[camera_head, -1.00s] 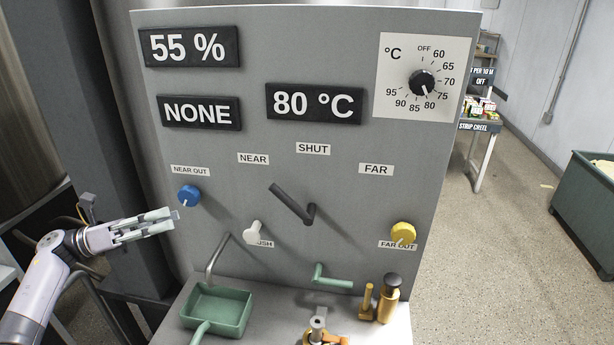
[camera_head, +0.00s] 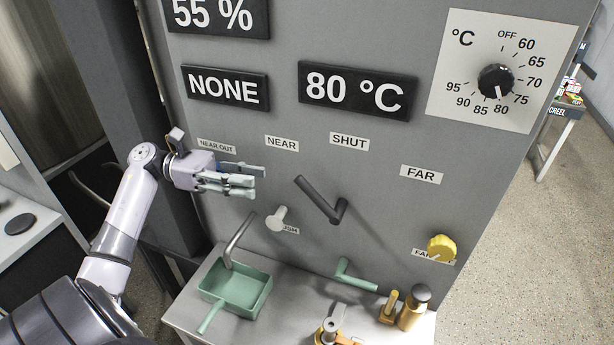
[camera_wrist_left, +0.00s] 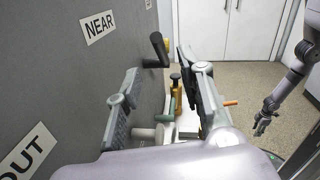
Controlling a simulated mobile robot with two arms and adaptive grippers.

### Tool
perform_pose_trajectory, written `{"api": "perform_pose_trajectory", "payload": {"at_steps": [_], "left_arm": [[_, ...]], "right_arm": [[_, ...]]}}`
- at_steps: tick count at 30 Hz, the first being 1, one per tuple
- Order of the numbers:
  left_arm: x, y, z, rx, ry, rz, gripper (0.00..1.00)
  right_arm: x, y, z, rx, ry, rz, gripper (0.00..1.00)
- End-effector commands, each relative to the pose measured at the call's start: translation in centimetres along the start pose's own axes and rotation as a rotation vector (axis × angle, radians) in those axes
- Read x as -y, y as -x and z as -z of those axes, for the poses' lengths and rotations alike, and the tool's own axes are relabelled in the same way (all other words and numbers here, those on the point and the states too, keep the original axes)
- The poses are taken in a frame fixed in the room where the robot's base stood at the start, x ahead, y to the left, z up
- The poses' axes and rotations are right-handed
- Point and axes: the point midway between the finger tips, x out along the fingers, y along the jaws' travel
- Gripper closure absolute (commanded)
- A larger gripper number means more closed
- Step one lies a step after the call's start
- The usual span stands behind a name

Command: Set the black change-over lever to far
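The black change-over lever (camera_head: 322,200) is on the grey panel, its arm slanting up and left from its pivot, toward the gap between the NEAR label (camera_head: 282,144) and the SHUT label (camera_head: 349,142). The FAR label (camera_head: 421,175) is to its right. My right gripper (camera_wrist_left: 262,124) hangs far off at the right there, too small to read.
A white knob (camera_head: 277,218) is below and left of the lever. A green handle (camera_head: 355,277) is below it, and a yellow knob (camera_head: 441,248) at lower right. A green tray (camera_head: 262,300) and brass parts (camera_head: 412,308) stand on the ledge. The panel around the lever is clear.

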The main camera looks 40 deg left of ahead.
Motion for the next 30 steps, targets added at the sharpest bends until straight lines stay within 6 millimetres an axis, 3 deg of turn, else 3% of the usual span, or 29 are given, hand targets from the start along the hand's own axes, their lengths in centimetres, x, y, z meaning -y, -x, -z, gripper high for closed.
{"api": "perform_pose_trajectory", "payload": {"at_steps": [1,9,15,21,30], "left_arm": [[0.1,-1.3,-0.6,0.003,0.000,0.002,0.64],[0.1,-7.1,-0.6,0.004,0.001,0.002,0.64],[0.0,-10.2,-0.4,0.003,0.002,0.000,0.64],[0.0,-11.6,-0.1,0.000,0.001,0.000,0.64],[0.0,-11.7,0.0,0.000,0.001,-0.001,0.66]], "right_arm": [[0.0,1.2,0.3,-0.003,0.000,0.000,0.60],[-0.3,4.0,2.2,-0.030,0.000,-0.003,0.60],[-0.3,5.4,2.4,-0.032,0.000,-0.003,0.60],[-0.3,5.8,2.1,-0.027,0.000,-0.002,0.60],[-0.2,5.8,1.8,-0.021,0.000,-0.002,0.60]]}}
